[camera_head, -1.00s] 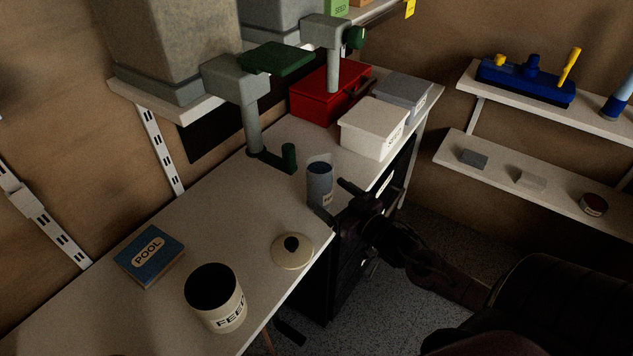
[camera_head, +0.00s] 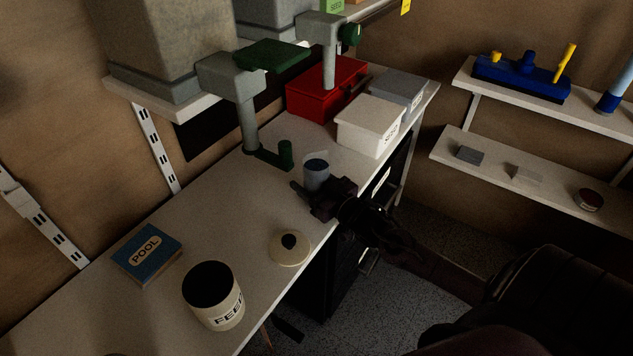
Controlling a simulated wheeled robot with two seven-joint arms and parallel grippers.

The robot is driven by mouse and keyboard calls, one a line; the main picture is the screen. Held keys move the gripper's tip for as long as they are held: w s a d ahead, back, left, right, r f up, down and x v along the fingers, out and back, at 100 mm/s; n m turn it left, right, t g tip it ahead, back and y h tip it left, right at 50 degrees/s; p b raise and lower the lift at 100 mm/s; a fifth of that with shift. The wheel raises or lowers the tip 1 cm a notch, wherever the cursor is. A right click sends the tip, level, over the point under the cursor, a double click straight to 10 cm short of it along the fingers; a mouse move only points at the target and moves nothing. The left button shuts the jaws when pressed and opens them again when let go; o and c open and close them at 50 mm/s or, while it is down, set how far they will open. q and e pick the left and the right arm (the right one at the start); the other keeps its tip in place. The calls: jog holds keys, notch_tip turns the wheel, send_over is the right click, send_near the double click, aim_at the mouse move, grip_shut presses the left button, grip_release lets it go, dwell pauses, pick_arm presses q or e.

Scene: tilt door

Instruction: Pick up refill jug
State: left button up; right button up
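A grey-blue cylindrical jug (camera_head: 316,171) with dark contents stands upright near the front edge of the workbench. It is the only jug-like thing I see, and its label is hidden now. My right gripper (camera_head: 312,182) is at the jug's lower part, coming in from the right. One dark finger lies across the jug's near side. The other finger is hidden behind the jug or the gripper body, so I cannot tell whether the gripper is closed on the jug. My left gripper is not in view.
Closer are a round lid (camera_head: 289,248), a FEED canister (camera_head: 213,296) and a POOL box (camera_head: 147,253). The middle of the workbench (camera_head: 225,215) is clear.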

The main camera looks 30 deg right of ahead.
jog(key=c, duration=0.7)
jog(key=shift+r, duration=0.2)
jog(key=shift+c, duration=0.2)
